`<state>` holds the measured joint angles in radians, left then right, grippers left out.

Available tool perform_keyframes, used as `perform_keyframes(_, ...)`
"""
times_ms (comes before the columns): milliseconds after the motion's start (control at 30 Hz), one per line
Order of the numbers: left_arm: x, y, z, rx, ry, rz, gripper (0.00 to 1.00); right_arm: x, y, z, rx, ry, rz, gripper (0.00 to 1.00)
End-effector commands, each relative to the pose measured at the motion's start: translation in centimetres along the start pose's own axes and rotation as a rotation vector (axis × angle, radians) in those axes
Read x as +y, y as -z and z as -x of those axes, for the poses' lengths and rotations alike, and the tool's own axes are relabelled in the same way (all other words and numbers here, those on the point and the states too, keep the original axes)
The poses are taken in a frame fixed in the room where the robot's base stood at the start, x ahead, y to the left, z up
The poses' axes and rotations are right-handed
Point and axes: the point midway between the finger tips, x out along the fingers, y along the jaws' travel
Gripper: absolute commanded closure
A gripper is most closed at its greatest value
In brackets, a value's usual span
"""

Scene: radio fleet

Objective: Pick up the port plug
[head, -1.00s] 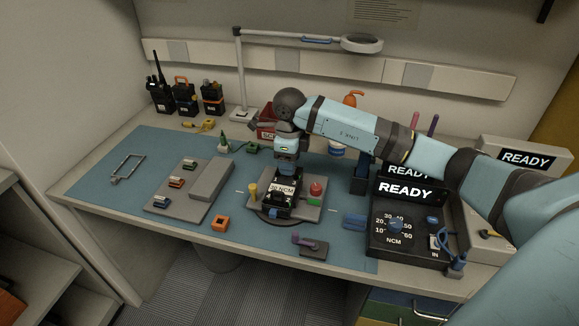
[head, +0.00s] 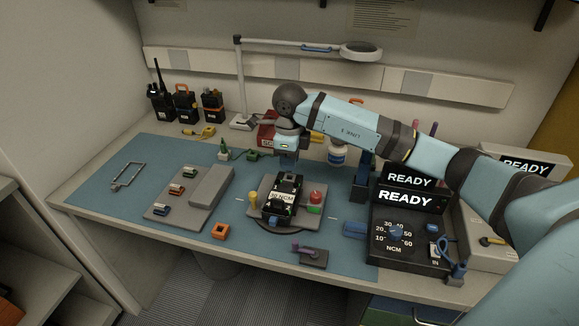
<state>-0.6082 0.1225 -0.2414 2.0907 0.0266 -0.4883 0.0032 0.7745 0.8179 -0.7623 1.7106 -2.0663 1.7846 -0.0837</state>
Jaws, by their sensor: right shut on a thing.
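My right gripper (head: 287,165) is above the top end of the black radio, apart from it and pointing down. Its jaws are shut on the port plug, which is too small and dark to make out clearly between the fingers. The radio (head: 272,208) lies on a grey fixture plate (head: 311,227) in the middle of the blue mat and bears a "30 NCM" label. My left gripper is not in view.
A yellow post (head: 253,199) and a red knob (head: 316,196) flank the radio. A black torque controller (head: 412,245) reading READY stands to the right. A grey tray (head: 188,207) with small coloured parts lies left. An orange square piece (head: 220,231) lies in front.

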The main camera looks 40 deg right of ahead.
Motion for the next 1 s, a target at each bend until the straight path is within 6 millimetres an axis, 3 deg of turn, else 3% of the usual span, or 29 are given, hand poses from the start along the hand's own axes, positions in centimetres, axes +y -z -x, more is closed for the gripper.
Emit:
perform_keyframes(300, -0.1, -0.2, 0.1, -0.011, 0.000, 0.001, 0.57, 0.0, -0.1, 9.0, -0.004, 0.003, 0.002, 1.00)
perform_keyframes(500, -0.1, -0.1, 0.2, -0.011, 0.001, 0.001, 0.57, 0.0, -0.1, 13.8, -0.002, 0.002, 0.001, 1.00)
perform_keyframes(700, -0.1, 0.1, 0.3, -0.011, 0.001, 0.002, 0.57, 0.0, 0.0, 16.4, -0.001, 0.000, 0.001, 1.00)
perform_keyframes(1000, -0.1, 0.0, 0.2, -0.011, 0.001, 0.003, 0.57, 0.0, 0.0, 17.0, 0.001, -0.001, 0.001, 1.00)
